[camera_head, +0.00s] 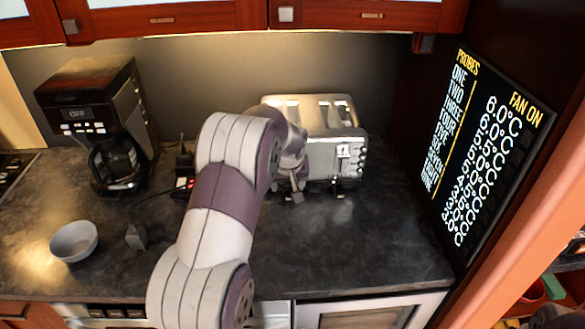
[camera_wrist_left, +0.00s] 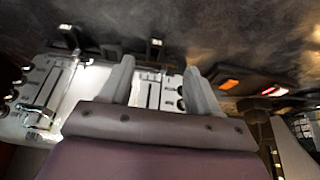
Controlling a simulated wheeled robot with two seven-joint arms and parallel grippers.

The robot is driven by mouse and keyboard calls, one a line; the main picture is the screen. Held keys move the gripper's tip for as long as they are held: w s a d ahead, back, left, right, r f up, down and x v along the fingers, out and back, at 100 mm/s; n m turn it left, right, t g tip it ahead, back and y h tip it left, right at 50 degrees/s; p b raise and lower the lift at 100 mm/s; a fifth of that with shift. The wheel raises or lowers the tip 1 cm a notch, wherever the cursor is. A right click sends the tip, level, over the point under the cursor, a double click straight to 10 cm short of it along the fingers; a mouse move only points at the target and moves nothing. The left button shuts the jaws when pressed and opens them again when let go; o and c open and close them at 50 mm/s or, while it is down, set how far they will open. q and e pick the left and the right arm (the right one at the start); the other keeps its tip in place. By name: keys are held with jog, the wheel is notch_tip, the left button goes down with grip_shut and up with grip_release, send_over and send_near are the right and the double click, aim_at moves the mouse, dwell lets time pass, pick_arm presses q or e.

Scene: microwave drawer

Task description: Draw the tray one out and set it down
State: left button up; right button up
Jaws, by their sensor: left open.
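The silver toaster (camera_head: 335,155) stands upright at the back of the dark counter, with its slots on top and controls on its front. It also shows turned upside down in the left wrist view (camera_wrist_left: 88,85). My left gripper (camera_head: 296,187) is at the toaster's left front, low and close to the counter. In the left wrist view the two fingers (camera_wrist_left: 160,80) are apart in front of the toaster, with nothing clearly held between them. I cannot make out a separate tray; my arm hides the toaster's left part. My right gripper is not in view.
A black coffee maker (camera_head: 103,120) stands at the back left. A grey bowl (camera_head: 74,241) sits at the front left. A small dark object with lights (camera_head: 184,183) is left of my arm. A display panel (camera_head: 487,150) is at right. The right front counter (camera_head: 370,245) is clear.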

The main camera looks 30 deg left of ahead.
aim_at(289, 197)
pick_arm(q)
jog(key=x, duration=0.4)
jog(key=w+p+x, duration=0.1)
jog(key=x, duration=0.3)
jog(key=shift+w, duration=0.15)
jog(key=shift+s+f, duration=0.2)
jog(key=shift+s, duration=0.1)
jog(key=shift+w, duration=0.1)
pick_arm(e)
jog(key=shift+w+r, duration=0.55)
